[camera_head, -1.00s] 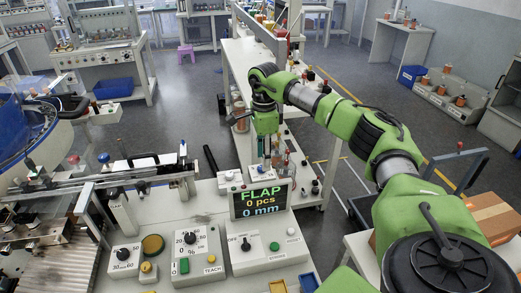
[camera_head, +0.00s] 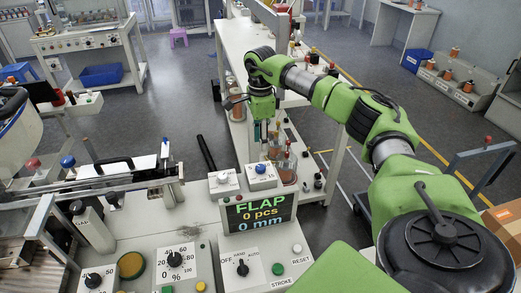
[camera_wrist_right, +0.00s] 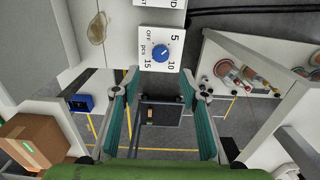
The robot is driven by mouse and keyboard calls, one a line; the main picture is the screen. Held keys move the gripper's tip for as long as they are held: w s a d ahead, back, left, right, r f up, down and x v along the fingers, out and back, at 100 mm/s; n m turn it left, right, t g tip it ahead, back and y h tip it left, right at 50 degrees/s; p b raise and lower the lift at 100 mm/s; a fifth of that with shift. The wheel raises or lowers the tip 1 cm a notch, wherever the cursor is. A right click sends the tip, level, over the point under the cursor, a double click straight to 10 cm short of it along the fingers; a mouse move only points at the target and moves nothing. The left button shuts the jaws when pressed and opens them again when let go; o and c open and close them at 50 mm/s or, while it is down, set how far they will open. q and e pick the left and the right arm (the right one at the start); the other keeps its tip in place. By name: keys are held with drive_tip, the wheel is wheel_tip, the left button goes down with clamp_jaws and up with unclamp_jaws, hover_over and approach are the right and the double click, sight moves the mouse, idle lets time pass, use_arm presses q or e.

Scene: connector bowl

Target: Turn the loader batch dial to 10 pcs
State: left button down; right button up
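The batch dial is a blue knob (camera_head: 262,168) on a small white box behind the display. It also shows in the right wrist view as a blue knob (camera_wrist_right: 161,53) on a white plate marked OFF, 5, 10, 15 and pcs. I cannot clearly read its pointer. The display (camera_head: 258,212) reads FLAP, 0 pcs, 0 mm. My right gripper (camera_head: 265,138) hangs just behind the dial box. In the wrist view my right gripper (camera_wrist_right: 160,84) is open and empty, its two fingers apart, with the knob beyond the fingertips. My left gripper is not in view.
A similar box with a white knob (camera_head: 223,179) stands left of the dial. Lower panels carry a percent dial (camera_head: 175,259) and a black OFF/HAND/AUTO selector (camera_head: 242,268). Bottles (camera_head: 285,165) stand right of the gripper. A dark bar (camera_head: 206,153) stands to the left.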

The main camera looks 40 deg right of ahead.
drive_tip(key=b, duration=0.3)
hover_over(261, 167)
wheel_tip(261, 167, down, 5)
drive_tip(key=shift+w+r, duration=0.1)
wheel_tip(261, 167, down, 4)
drive_tip(key=b, duration=0.4)
drive_tip(key=shift+f, duration=0.2)
drive_tip(key=shift+f+b, duration=0.45)
drive_tip(key=shift+f, duration=0.05)
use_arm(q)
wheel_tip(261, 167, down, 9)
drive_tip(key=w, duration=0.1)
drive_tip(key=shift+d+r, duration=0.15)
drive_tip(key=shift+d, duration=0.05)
use_arm(e)
drive_tip(key=c, duration=1.1)
